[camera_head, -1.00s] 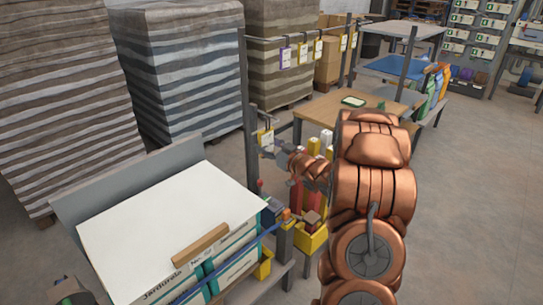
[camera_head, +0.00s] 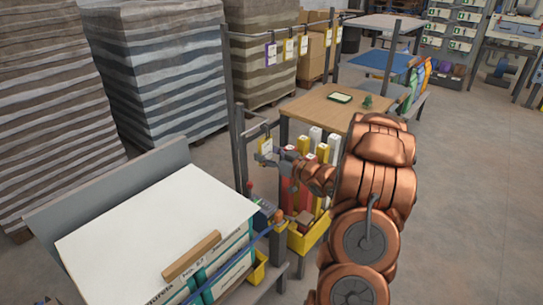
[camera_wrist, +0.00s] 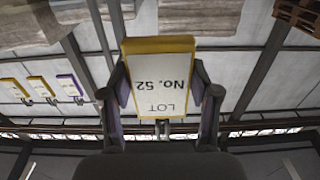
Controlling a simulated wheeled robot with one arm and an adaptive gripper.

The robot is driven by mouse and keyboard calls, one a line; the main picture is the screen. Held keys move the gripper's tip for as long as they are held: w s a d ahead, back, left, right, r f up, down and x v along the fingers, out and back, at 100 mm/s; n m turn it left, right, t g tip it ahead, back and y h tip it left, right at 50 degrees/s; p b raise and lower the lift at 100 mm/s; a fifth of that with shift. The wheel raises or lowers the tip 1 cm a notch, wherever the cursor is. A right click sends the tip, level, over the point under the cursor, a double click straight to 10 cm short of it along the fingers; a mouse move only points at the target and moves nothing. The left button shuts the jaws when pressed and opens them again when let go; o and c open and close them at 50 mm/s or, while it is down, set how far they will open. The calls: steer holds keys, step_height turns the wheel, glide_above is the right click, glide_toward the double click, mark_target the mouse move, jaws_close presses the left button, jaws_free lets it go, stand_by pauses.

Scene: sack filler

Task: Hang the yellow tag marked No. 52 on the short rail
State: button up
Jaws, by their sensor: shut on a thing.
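The yellow-edged tag (camera_wrist: 160,80) is white in the middle and reads "LOT No. 52", upside down in the wrist view. My gripper (camera_wrist: 161,92) is shut on it, one finger on each side. In the head view the tag (camera_head: 265,147) is held upright in front of my gripper (camera_head: 274,153), near a dark grey post (camera_head: 239,150). A short rail appears to run right from this post, just above the tag; the tag's contact with it cannot be told. In the wrist view a small metal piece shows at the tag's lettered end.
A longer rail (camera_head: 250,37) at the back carries several tags, one purple (camera_head: 271,53) and others yellow. A wooden table (camera_head: 325,108) stands behind my gripper. Coloured upright pieces and a yellow bin (camera_head: 308,236) are close below. Paper-sack stacks (camera_head: 160,70) fill the left.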

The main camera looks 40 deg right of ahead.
steer(key=w+a+f, duration=0.1)
steer(key=w+f, duration=0.1)
steer(key=w, duration=0.4)
steer(key=shift+a+f, duration=0.15)
steer(key=shift+f, duration=0.05)
stand_by(0.7)
steer(key=o, duration=1.1)
steer(key=shift+v, duration=5.95)
steer(key=shift+w, duration=0.15)
